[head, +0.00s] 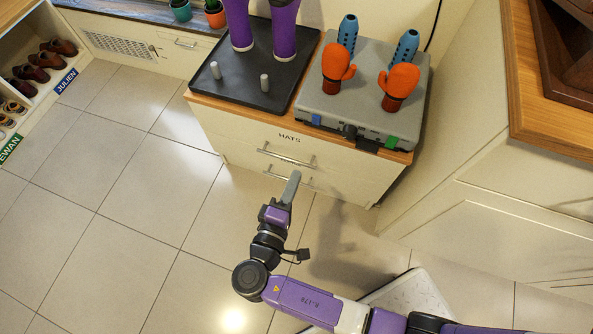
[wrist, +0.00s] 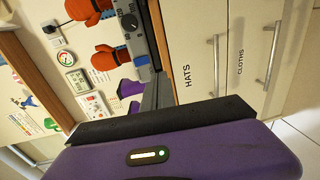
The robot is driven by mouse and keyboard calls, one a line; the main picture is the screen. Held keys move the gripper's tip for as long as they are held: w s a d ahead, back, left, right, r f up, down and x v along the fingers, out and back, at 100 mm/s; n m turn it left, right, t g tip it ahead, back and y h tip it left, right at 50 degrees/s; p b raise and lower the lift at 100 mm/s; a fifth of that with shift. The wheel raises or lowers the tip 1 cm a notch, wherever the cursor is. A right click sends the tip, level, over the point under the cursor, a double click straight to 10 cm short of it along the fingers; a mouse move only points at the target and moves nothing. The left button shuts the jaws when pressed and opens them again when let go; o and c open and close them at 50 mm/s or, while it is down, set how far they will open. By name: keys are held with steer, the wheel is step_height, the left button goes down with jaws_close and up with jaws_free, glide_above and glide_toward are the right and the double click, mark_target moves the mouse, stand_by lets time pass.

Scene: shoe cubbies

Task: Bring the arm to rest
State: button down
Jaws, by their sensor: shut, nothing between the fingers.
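My gripper (head: 291,187) is shut and empty at the end of my purple and black arm. In the head view it hangs over the tiled floor, in front of the low cabinet with drawers (head: 240,145). Its tip overlaps the lower drawer handle in the picture; I cannot tell a gap from a touch. In the wrist view my gripper's purple body fills the bottom, with the drawer labelled HATS (wrist: 195,50) and the one labelled CLOTHS (wrist: 245,40) beyond it.
On the cabinet stand a black tray (head: 240,88) with purple boots (head: 285,25), and a grey dryer unit (head: 335,115) with orange gloves (head: 398,85). A wood-topped counter (head: 535,120) is at right. Shoe cubbies (head: 15,50) stand at far left. The tiled floor at left is clear.

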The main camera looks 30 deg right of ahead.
stand_by(0.6)
steer(key=w+a+f+n+y, duration=0.2)
steer(key=a+f+y, duration=0.3)
steer(key=a+y, duration=0.3)
steer(key=s+a+r+m+y, duration=0.1)
steer(key=s+r+m+y, duration=0.25)
steer(key=s+y, duration=0.45)
steer(key=s+d+r+m+t+h+p, duration=0.1)
steer(key=s+d+r+m+t+h, duration=0.25)
steer(key=s+d+r+m, duration=0.95)
steer(key=s+d+r+n+p, duration=0.1)
steer(key=s+r+n+p, duration=0.1)
steer(key=r+p, duration=0.8)
steer(key=s+d+r+n+p, duration=0.1)
steer(key=s+r+n+p, duration=0.2)
steer(key=r+p, duration=0.6)
step_height(320, 180, up, 7)
steer(key=shift+s+d+r+h+p, duration=0.15)
steer(key=shift+s+d+h+p, duration=0.2)
